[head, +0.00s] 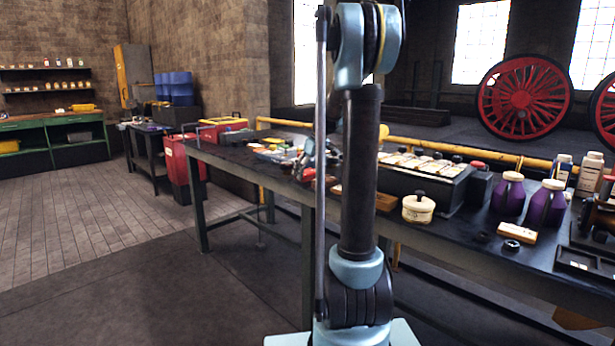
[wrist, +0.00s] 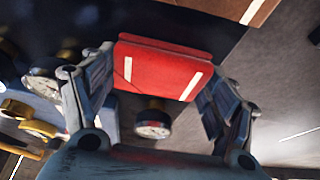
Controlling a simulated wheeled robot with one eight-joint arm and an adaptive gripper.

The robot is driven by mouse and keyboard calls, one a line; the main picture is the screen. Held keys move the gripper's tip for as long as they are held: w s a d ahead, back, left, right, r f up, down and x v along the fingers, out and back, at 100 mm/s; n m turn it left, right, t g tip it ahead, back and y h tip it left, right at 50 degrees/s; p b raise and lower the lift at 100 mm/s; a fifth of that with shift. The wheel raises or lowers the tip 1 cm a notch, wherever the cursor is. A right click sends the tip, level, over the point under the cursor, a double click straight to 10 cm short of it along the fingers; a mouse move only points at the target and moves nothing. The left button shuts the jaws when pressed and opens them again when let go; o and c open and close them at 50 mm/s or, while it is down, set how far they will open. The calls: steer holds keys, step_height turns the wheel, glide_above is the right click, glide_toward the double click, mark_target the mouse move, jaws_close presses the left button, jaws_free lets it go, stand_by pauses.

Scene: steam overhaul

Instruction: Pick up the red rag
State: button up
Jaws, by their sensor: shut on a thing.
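The red rag (wrist: 160,68) shows in the wrist view as a folded red block with two white stripes. It sits between the fingertips of my gripper (wrist: 157,72), which is shut on it, one finger at each side. In the head view my arm stands in front of the table, and my gripper is mostly hidden behind it. A small red patch shows left of the arm there, but I cannot tell whether it is the rag.
A dark workbench (head: 440,208) carries a cream pot (head: 418,208), purple bottles (head: 546,204) and a tray of jars. In the wrist view a round gauge (wrist: 153,122) and brass fittings (wrist: 18,108) lie below the rag. The floor at the left is clear.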

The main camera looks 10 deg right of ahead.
mark_target(308, 172)
step_height(308, 172, up, 10)
steer(key=shift+f, duration=0.2)
stand_by(0.3)
steer(key=shift+o, duration=1)
steer(key=shift+c, duration=0.4)
steer(key=shift+s, duration=0.15)
